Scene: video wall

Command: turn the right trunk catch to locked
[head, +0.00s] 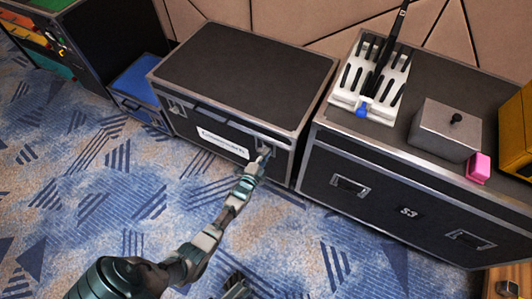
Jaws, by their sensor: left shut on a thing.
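The trunk (245,68) is a black case with silver edges and a white label (222,141) on its front. Its right catch (266,142) is a small metal fitting near the front's right end, partly hidden by my gripper. The left catch (177,107) is near the other end. My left gripper (263,156) reaches up from the lower left and is shut on the right catch. The catch's exact angle is too small to tell. A dark piece, likely my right gripper (237,287), shows at the bottom edge; its fingers are unclear.
A blue box (140,84) stands left of the trunk. The patterned carpet in front is clear.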

